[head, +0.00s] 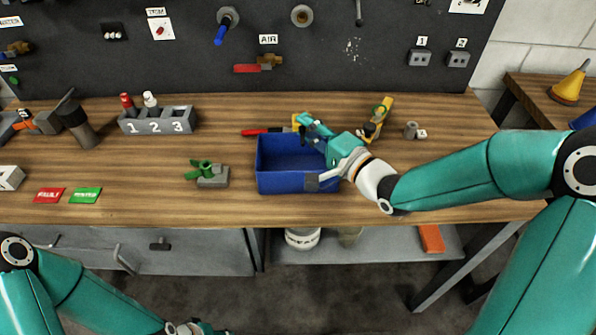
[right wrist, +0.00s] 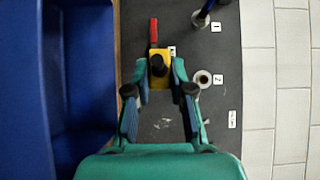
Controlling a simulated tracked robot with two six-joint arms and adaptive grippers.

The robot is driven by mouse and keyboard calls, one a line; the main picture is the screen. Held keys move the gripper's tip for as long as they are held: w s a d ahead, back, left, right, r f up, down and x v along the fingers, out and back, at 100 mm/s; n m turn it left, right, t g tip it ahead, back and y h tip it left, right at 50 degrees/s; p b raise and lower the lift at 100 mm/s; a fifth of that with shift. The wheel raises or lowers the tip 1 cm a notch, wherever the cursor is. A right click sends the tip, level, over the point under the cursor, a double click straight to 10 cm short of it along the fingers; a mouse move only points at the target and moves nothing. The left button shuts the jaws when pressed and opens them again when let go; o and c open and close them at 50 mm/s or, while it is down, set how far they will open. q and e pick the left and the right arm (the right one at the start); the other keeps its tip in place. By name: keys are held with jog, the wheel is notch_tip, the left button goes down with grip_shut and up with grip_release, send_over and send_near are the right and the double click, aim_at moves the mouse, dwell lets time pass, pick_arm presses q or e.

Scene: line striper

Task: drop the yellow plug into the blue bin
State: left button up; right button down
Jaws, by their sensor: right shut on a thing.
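The yellow plug (right wrist: 161,70) is a small yellow block with a dark round middle, held between the fingertips of my right gripper (right wrist: 158,82) in the right wrist view. In the head view my right gripper (head: 306,122) is at the back rim of the blue bin, with the yellow plug (head: 296,121) partly hidden at its tips. The blue bin (head: 284,183) stands on the workbench, and its wall fills the left of the right wrist view (right wrist: 68,80). The bin's inside is partly hidden by my right gripper. My left gripper (head: 200,329) is cut off at the bottom edge.
A red-handled thing (head: 262,131) lies behind the bin. A yellow tool (head: 379,115) and a grey cylinder (head: 410,130) stand right of it. A green part on a grey block (head: 208,177) sits left of the bin. A numbered holder (head: 157,122) is further left. The bench front is mostly clear.

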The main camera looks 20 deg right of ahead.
jog(key=shift+f, duration=0.15)
jog(key=c, duration=0.9)
grip_release()
jog(key=shift+c, duration=0.2)
jog(key=shift+s+d, duration=0.1)
jog(key=shift+s, duration=0.05)
jog(key=v, duration=0.7)
jog(key=shift+s, duration=0.1)
jog(key=shift+f, duration=0.1)
